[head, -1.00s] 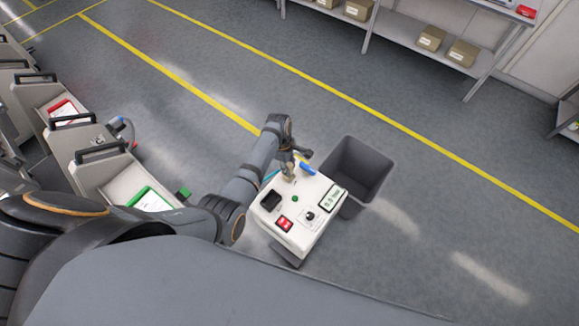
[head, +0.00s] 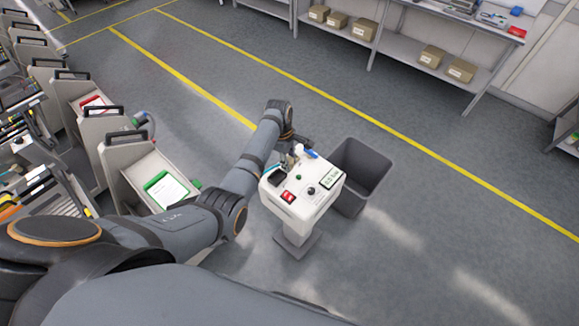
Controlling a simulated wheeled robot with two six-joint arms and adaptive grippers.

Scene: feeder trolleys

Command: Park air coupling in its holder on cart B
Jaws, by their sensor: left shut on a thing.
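My left gripper (head: 287,145) is at the back left edge of a white pedestal unit (head: 305,205) with a small display, a red switch and a green button. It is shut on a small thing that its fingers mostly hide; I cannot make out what. A blue part and a pale part show beside it on the unit's back edge. Cart lettering is unreadable, so I cannot tell which is cart B. I cannot identify the coupling's holder. My right gripper is not in view.
A cart with a green-framed card (head: 148,163) stands nearest at left, with a red-card cart (head: 75,103) beyond it. A dark grey bin (head: 368,160) stands right behind the pedestal. Shelving with boxes (head: 432,57) lines the back. The floor between is open.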

